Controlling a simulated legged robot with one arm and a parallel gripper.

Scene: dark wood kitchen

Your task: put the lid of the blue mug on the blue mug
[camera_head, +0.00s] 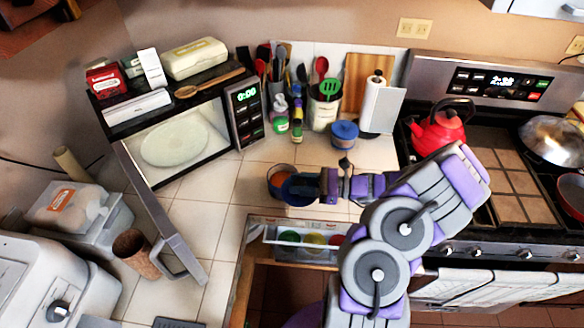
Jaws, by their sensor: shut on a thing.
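My gripper (318,187) reaches left over the counter and is shut on a round dark blue thing, which looks like the lid (297,191). An open mug (272,187) with an orange-brown inside stands on the tiles just left of it. The held lid overlaps the right side of this mug in the picture and hides part of it. I cannot tell whether they touch. The mug's outside is mostly dark and its blue colour is hard to make out. A separate blue round pot (344,134) stands farther back.
An open microwave (177,142) has its door (160,220) swung out left of the mug. Bottles (297,125) and a utensil holder (323,113) stand behind. A red kettle (440,125) sits on the stove at right. An open drawer (290,256) lies below the counter edge. Tiles left of the mug are clear.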

